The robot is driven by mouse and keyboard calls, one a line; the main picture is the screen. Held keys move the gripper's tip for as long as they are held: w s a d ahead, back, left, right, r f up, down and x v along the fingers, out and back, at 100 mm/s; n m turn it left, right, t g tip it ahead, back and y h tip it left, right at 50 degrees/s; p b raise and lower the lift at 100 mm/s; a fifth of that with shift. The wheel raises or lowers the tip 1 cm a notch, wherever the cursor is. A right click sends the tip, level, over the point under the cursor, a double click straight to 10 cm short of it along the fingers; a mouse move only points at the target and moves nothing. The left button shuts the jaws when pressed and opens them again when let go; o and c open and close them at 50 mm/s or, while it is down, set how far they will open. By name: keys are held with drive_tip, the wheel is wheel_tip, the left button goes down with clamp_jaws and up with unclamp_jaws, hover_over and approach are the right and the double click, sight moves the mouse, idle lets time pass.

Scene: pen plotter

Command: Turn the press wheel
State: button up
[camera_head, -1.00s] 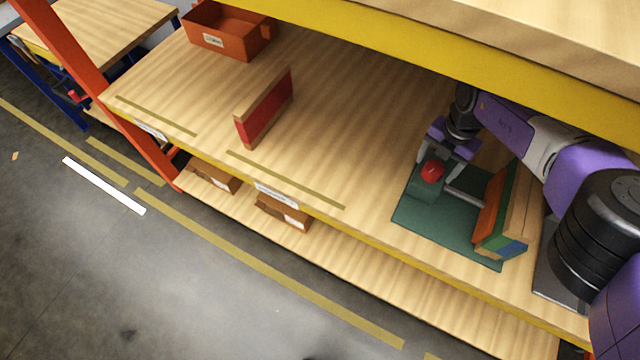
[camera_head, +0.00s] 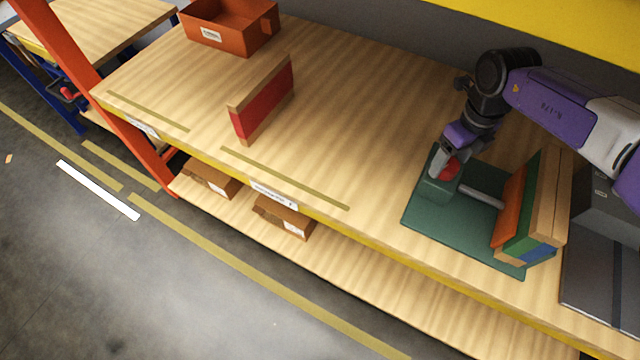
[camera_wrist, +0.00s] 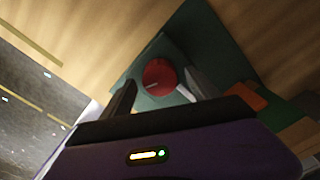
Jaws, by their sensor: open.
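The press wheel (camera_head: 449,170) is a small red knob on a green block at the left end of the press (camera_head: 433,188). It is partly hidden by my gripper in the head view. In the wrist view the red wheel (camera_wrist: 159,77) shows whole, with a pale line on its face. My gripper (camera_head: 447,163) is at the wheel, pointing down. In the wrist view its two fingers (camera_wrist: 155,92) are apart, one on each side of the wheel; I cannot tell whether they touch it. A grey bar (camera_head: 482,196) runs from the block toward upright boards.
An orange board (camera_head: 509,207) stands with green, blue and wooden boards at the right of the green base (camera_head: 450,235). A red-faced board (camera_head: 264,103) stands mid-shelf. An orange bin (camera_head: 230,30) sits at the back left. The shelf between is clear.

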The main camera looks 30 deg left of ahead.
drive_tip(key=n+b, duration=0.2)
drive_tip(key=n, duration=0.3)
drive_tip(key=shift+f+n, duration=0.1)
drive_tip(key=shift+n, duration=0.2)
drive_tip(key=n+b, duration=0.1)
drive_tip(key=n, duration=0.4)
drive_tip(key=n+b, duration=0.1)
drive_tip(key=n, duration=1)
drive_tip(key=shift+n+b, duration=0.3)
drive_tip(key=shift+b, duration=0.05)
drive_tip(key=r, duration=0.5)
drive_tip(key=r+b, duration=0.1)
drive_tip(key=r, duration=0.1)
drive_tip(key=shift+s+a+r, duration=0.2)
drive_tip(key=shift+a+r, duration=0.1)
drive_tip(key=s+a+f+m+g+y, duration=0.1)
drive_tip(key=s+a+f+g+y, duration=0.1)
drive_tip(key=s+a, duration=0.7)
drive_tip(key=s+a+f+m+g+y, duration=0.1)
drive_tip(key=s+a+f+g+y, duration=0.2)
drive_tip(key=s+a, duration=0.7)
drive_tip(key=shift+s+a+f+y+p, duration=0.2)
drive_tip(key=shift+a+f+y+p, duration=0.3)
drive_tip(key=shift+a+y, duration=1)
drive_tip(key=shift+f, duration=0.1)
